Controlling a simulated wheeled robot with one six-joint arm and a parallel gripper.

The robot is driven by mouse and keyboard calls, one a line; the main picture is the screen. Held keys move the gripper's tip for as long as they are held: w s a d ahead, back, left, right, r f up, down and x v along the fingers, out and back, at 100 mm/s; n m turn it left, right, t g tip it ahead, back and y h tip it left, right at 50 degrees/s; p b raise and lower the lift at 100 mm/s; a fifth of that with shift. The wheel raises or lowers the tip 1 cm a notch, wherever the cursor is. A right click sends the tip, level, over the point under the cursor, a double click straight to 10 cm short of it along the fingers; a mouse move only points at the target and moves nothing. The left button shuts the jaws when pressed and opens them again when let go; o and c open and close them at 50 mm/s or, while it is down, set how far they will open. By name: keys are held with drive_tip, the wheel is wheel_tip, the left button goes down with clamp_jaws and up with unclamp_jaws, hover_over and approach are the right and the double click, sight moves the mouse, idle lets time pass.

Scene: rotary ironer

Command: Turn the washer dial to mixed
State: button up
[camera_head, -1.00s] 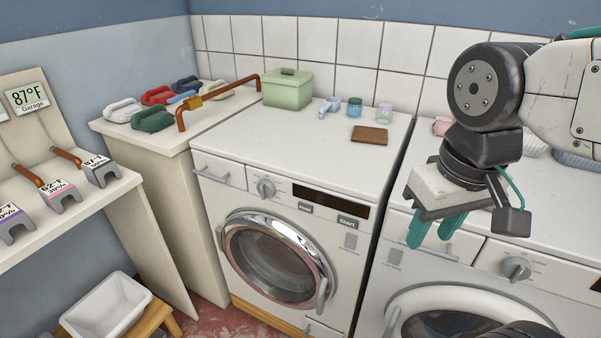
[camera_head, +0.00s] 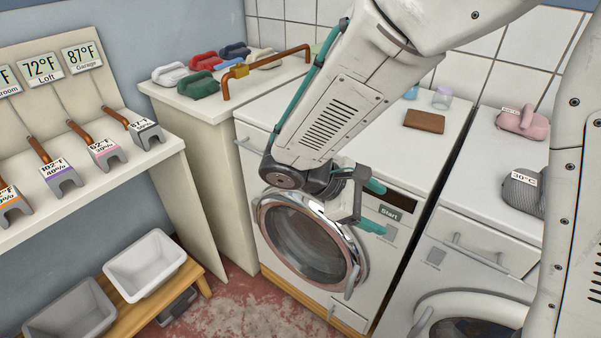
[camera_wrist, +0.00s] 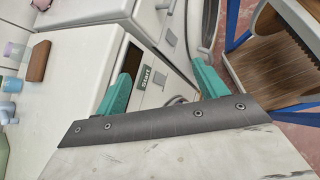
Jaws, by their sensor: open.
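The washer (camera_head: 384,258) with the round chrome-rimmed door (camera_head: 312,240) stands in the middle of the head view. Its dial is hidden behind my arm, so its setting cannot be read. A dark display and the Start button (camera_head: 390,213) show right of my gripper. My gripper (camera_head: 372,207) is in front of the washer's control panel, fingers apart and pointing right, with nothing between them. In the wrist view, the teal fingers (camera_wrist: 161,68) are spread, with the Start button (camera_wrist: 146,78) seen between them near the left finger. I cannot tell whether they touch the panel.
A second machine (camera_head: 480,238) stands close on the right. A brown block (camera_head: 424,121) and small jars lie on the washer top. A white tub (camera_head: 145,263) sits on a low wooden bench. Floor before the washer is clear.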

drive_tip(key=w+a+f+n+t, duration=0.4)
drive_tip(key=w+a+n+t, duration=0.3)
drive_tip(key=a, duration=0.2)
drive_tip(key=w+a+f+n+t, duration=0.3)
drive_tip(key=w+a+n+t, duration=0.35)
drive_tip(key=a, duration=0.25)
drive_tip(key=x, duration=0.7)
drive_tip(key=shift+n, duration=0.35)
drive_tip(key=c, duration=1)
drive_tip(key=shift+o, duration=0.2)
